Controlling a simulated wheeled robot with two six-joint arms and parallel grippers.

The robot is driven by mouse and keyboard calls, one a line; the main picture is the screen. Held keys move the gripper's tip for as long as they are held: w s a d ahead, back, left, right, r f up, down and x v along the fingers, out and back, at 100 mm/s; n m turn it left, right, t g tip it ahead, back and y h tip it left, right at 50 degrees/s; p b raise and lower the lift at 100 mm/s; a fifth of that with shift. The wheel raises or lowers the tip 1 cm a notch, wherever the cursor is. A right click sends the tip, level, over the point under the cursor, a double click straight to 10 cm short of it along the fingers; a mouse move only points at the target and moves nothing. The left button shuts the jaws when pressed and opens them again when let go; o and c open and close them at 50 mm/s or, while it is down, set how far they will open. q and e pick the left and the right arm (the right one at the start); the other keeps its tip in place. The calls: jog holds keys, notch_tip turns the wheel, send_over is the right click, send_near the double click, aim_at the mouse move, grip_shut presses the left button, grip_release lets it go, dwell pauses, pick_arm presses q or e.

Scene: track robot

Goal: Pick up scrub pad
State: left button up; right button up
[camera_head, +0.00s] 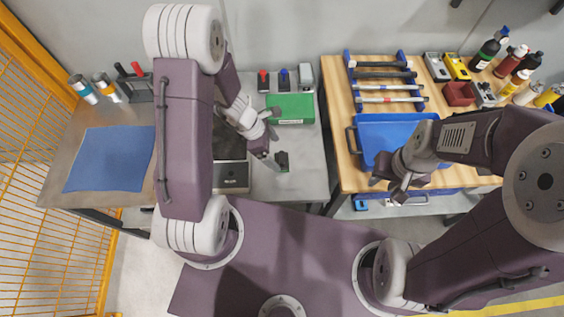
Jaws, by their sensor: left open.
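A small dark block with some green (282,161), which may be the scrub pad, stands on the grey table near its front. It is too small to identify surely. My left gripper (274,138) is open and empty over this table, just up and left of the block. Its lower finger is close to the block; I cannot tell whether they touch. My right gripper (386,190) looks open and empty, at the front edge of the wooden table, by the blue bin.
A green case (291,108) lies behind my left gripper. A dark device (231,176) lies left of the block, partly behind my arm. A blue mat (110,158) covers the left. The wooden table (340,120) holds a blue bin (395,132), tools and bottles.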

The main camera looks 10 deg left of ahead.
aim_at(280, 157)
pick_arm(q)
jog(key=shift+w+f, duration=0.1)
jog(key=shift+f, duration=0.4)
jog(key=b+x, duration=0.1)
jog(key=x, duration=0.1)
jog(key=b+x, duration=0.1)
jog(key=x, duration=0.2)
jog(key=shift+d, duration=0.3)
jog(key=shift+c, duration=0.3)
